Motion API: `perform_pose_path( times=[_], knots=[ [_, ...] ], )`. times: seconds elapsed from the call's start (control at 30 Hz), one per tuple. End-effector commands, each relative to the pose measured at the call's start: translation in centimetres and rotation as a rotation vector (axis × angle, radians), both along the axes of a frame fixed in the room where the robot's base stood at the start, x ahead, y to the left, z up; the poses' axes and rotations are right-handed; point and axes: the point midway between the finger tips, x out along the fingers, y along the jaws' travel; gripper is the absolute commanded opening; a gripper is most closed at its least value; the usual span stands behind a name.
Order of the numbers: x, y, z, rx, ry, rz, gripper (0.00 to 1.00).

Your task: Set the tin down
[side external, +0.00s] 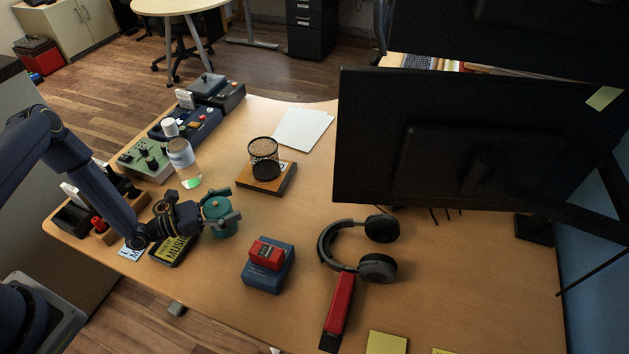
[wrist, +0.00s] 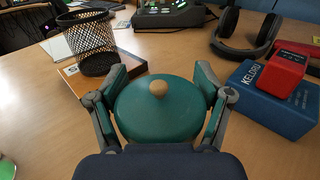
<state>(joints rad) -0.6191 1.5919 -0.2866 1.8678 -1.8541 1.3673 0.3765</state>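The tin (side external: 215,213) is round and teal, with a small wooden knob on its lid. It also shows in the wrist view (wrist: 158,112), filling the space between the fingers. My gripper (side external: 228,207) has one finger on each side of the tin, both against its sides in the wrist view (wrist: 160,78). The tin appears upright, over the left part of the desk. Its underside is hidden, so I cannot tell whether it touches the desk.
A black mesh cup (side external: 263,151) stands on a wooden-edged block (side external: 284,181) beyond the tin. A blue box (side external: 268,277) carries a red object (side external: 267,254). Headphones (side external: 378,267) lie right. A clear jar (side external: 184,166) stands left. Desk between tin and blue box is bare.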

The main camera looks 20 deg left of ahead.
Motion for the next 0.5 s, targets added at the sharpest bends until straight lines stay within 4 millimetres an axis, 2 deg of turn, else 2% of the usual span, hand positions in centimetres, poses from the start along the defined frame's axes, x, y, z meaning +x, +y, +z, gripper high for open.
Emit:
perform_pose_path(
  times=[0.03,0.13,0.5],
  knots=[
    [0.00,0.00,0.01,0.000,0.000,0.000,0.85],
    [0.00,0.00,0.02,0.000,0.000,0.000,0.95],
    [0.00,0.00,0.38,0.001,-0.001,-0.001,0.95]
  ],
)
